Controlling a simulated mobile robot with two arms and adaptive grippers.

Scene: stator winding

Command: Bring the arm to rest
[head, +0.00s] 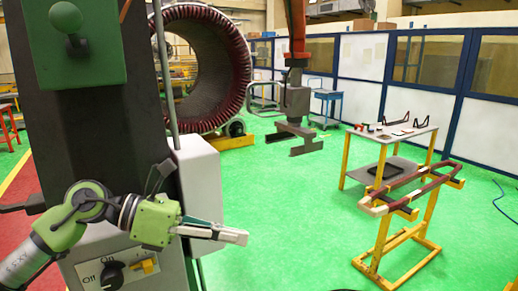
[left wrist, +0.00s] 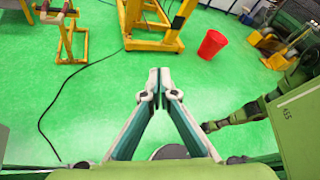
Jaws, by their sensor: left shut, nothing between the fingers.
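My left arm (head: 88,208) comes in from the left in the head view, in front of a dark column with a grey control box. Its left gripper (head: 240,237) points to the right over the green floor. In the left wrist view the left gripper (left wrist: 159,72) has its fingertips together, with nothing between them and open floor beyond. My right gripper does not show in the head view.
The control box (head: 200,180) stands close behind the left arm. A yellow stand with a coil (head: 412,188) and a table (head: 400,135) are at the right. A red bucket (left wrist: 212,44) shows in the left wrist view. Green floor between is clear.

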